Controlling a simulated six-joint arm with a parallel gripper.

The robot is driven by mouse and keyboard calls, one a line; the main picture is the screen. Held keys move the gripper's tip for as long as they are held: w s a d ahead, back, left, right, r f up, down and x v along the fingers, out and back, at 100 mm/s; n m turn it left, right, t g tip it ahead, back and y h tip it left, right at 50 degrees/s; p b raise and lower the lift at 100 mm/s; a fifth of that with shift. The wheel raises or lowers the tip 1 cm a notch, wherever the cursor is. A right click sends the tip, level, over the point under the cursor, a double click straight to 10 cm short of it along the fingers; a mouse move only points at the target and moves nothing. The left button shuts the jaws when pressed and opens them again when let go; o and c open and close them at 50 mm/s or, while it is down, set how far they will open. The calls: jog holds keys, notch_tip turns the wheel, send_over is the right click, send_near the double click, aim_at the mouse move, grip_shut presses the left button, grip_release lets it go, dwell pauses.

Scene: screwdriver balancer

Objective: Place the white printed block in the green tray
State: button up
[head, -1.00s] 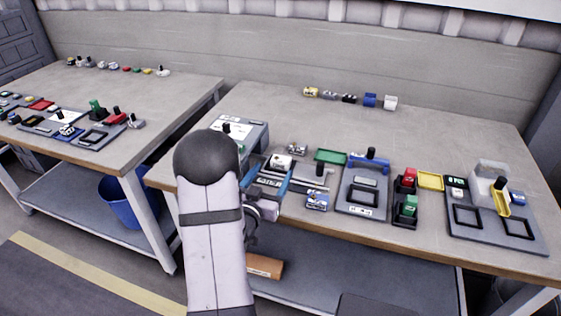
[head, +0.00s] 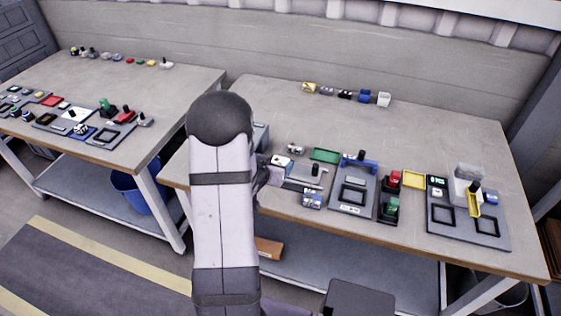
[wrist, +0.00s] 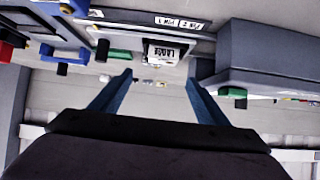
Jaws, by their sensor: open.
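The white printed block (wrist: 164,53) shows in the wrist view with dark lettering on its face, just beyond and roughly between my fingertips. In the head view, a small white block (head: 281,161) that looks like it sits left of the green tray, at the edge of my arm. My gripper (wrist: 160,80) is open, with two blue fingers apart and nothing between them. In the head view my arm hides most of the gripper. The green tray (head: 325,155) lies on the right bench and looks empty.
Right of the green tray stand a grey fixture with a blue top (head: 358,163), red and green blocks in black holders, a yellow tray (head: 414,179) and a grey station. A blue-and-white block (head: 312,200) lies near the front edge. The bench behind is mostly clear.

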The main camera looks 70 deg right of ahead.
aim_at(281, 160)
jog(key=shift+w+a+f+y, duration=0.1)
jog(key=shift+a+f+y, duration=0.2)
jog(key=shift+f, duration=0.15)
jog(key=shift+p+x, duration=0.3)
jog(key=shift+x, duration=0.8)
jog(key=shift+d, duration=0.15)
jog(key=shift+p+x, duration=1)
jog(key=shift+x, duration=1.45)
jog(key=c, duration=1.3)
jog(key=shift+r, duration=0.1)
